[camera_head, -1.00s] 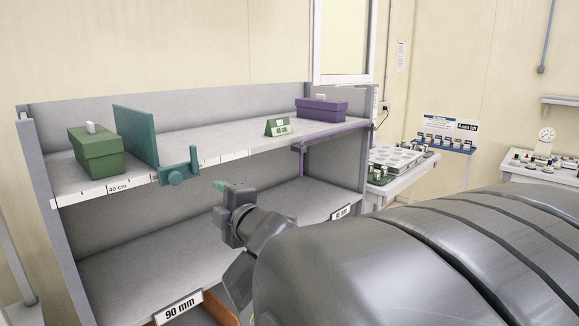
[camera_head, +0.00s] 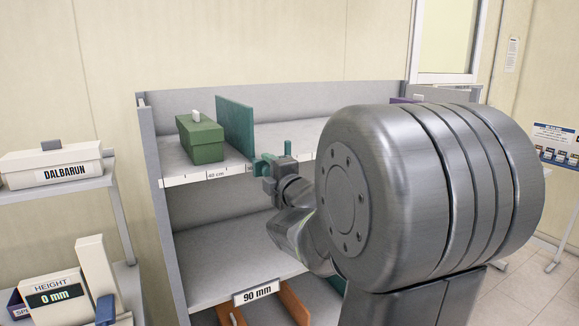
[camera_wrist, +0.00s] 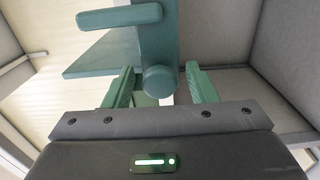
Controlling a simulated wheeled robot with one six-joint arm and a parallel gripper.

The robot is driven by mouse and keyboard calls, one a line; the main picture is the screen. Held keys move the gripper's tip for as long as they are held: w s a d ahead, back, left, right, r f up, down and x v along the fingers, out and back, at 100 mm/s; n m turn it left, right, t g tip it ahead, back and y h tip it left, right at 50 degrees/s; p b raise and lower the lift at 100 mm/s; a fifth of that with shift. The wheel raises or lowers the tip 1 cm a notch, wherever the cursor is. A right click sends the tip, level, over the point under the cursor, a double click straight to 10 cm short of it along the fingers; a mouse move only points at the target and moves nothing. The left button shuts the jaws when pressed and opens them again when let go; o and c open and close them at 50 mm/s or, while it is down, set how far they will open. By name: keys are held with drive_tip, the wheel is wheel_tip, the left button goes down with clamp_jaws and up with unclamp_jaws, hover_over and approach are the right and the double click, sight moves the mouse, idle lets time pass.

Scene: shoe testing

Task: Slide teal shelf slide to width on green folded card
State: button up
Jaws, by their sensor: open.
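The teal shelf slide (camera_head: 236,125) stands upright across the upper shelf, just right of a green box (camera_head: 203,143). Its front bar and round knob (camera_wrist: 159,80) show in the wrist view. My gripper (camera_head: 268,168) is at the shelf's front edge, at the slide's front part. In the wrist view my gripper (camera_wrist: 162,88) is open, with one green finger on each side of the knob. Small gaps show beside the knob, so the fingers look apart from it. The green folded card is hidden behind my arm in the current head view.
The shelf front carries a scale with a 40 cm mark (camera_head: 215,174). A purple box (camera_head: 403,100) is partly hidden at the far right. A 90 mm sign (camera_head: 257,293) is on the lower shelf (camera_head: 215,265). A side rack (camera_head: 60,185) with a DALBARUN box stands left.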

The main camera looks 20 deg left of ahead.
drive_tip(key=shift+x, duration=1.05)
drive_tip(key=shift+s, duration=0.1)
clamp_jaws()
drive_tip(key=w+d+p, duration=0.1)
drive_tip(key=w+d, duration=1.1)
drive_tip(key=w, duration=0.2)
drive_tip(key=shift+p, duration=0.3)
drive_tip(key=shift+r, duration=0.15)
unclamp_jaws()
